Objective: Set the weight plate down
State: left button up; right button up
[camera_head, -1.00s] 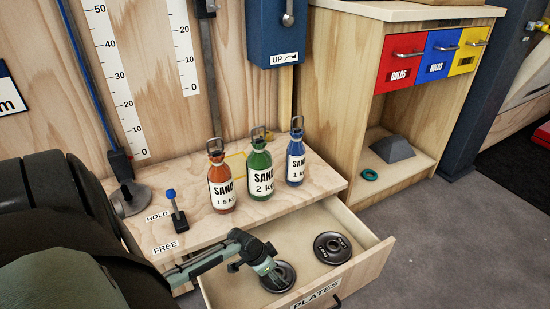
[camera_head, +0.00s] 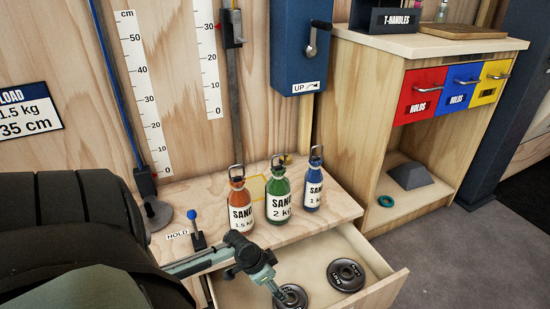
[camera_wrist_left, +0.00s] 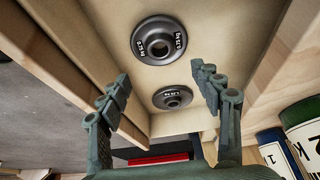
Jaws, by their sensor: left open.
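Two dark round weight plates lie flat in the open drawer (camera_head: 243,291). The nearer plate (camera_head: 293,297) sits beneath my left gripper (camera_head: 279,293), partly hidden by its fingers. The other plate (camera_head: 346,274) lies to the right, clear of the gripper. In the left wrist view the fingers of my left gripper (camera_wrist_left: 160,74) are spread apart with nothing between them. That view shows a larger-looking plate (camera_wrist_left: 158,57) at the top and a smaller-looking plate (camera_wrist_left: 172,105) lower down, both on the drawer floor. My right gripper is out of view.
Orange (camera_head: 240,205), green (camera_head: 278,195) and blue (camera_head: 313,184) sand bottles stand on the wooden top behind the drawer. A blue-knobbed lever (camera_head: 196,230) stands to their left. A cabinet (camera_head: 350,130) with coloured drawers stands at the right.

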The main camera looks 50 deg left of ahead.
pick_arm(q)
jog(key=shift+s+r, duration=0.1)
jog(key=shift+r, duration=0.2)
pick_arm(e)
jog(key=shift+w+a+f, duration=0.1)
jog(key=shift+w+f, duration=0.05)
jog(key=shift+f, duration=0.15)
pick_arm(q)
jog(key=w+d+r+t+h, duration=0.1)
jog(key=w+d+r+t, duration=0.2)
jog(key=d+r, duration=0.5)
jog(key=w+d+r+m+t+h, duration=0.1)
jog(key=w+d+r+t, duration=0.3)
jog(key=d+r, duration=0.35)
jog(key=w+d+r+t+h, duration=0.2)
jog(key=w+d+r+t, duration=0.1)
jog(key=d+r, duration=0.45)
jog(key=s+d+r+t+h, duration=0.1)
jog(key=s+d+r+t, duration=0.1)
jog(key=r, duration=0.7)
jog(key=s+d+r+t+h, duration=0.1)
jog(key=s+d+r+t, duration=0.1)
jog(key=r, duration=0.8)
jog(key=s+d+r+t, duration=0.3)
jog(key=r+t, duration=0.2)
jog(key=r, duration=0.5)
jog(key=shift+s+r+n+h, duration=0.15)
jog(key=shift+s+n+h, duration=0.15)
jog(key=shift+n+h, duration=0.1)
